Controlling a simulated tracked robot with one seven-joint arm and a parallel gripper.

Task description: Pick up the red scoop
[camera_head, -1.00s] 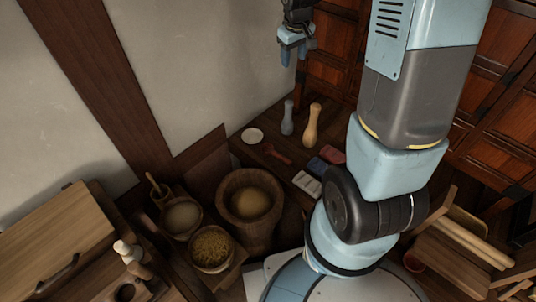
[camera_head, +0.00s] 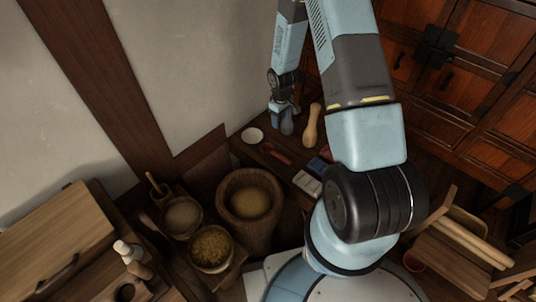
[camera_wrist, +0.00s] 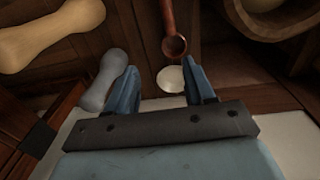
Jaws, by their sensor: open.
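The red scoop (camera_head: 276,152) lies on the dark wooden shelf near the wall, next to a small white dish (camera_head: 252,135). In the wrist view the scoop (camera_wrist: 174,46) shows its round bowl just beyond my fingertips, its handle running up out of the picture. My gripper (camera_head: 281,109) hangs above the back of the shelf, open and apart from the scoop. In the wrist view my gripper (camera_wrist: 159,74) has nothing between its blue fingers; the white dish (camera_wrist: 171,80) shows through the gap, below them.
A grey pestle-shaped piece (camera_head: 287,124) stands close by my gripper, with a wooden one (camera_head: 310,125) to its right. Red, blue (camera_head: 317,165) and white blocks (camera_head: 307,183) lie right of the scoop. A large wooden mortar (camera_head: 229,186) and filled bowls (camera_head: 211,249) stand in front.

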